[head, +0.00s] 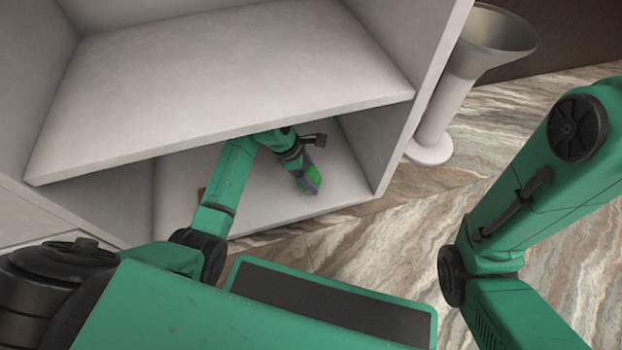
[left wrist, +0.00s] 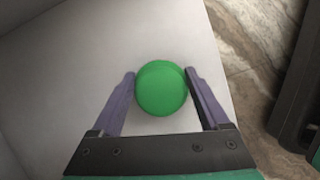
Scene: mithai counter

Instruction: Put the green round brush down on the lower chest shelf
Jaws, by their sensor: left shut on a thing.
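The green round brush (left wrist: 162,88) shows in the left wrist view as a round green shape between the two purple fingers of my left gripper (left wrist: 160,84). My left gripper (head: 308,180) is shut on the brush. In the head view the brush (head: 313,184) is a small green patch partly hidden by the fingers. It is over the lower chest shelf (head: 260,210), near the shelf's right front part. I cannot tell whether the brush touches the shelf. My right gripper is not in view.
The upper shelf (head: 230,70) overhangs my left forearm. The chest's right side wall (head: 385,130) stands close to the gripper. A grey funnel-topped stand (head: 440,120) is on the marbled floor to the right.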

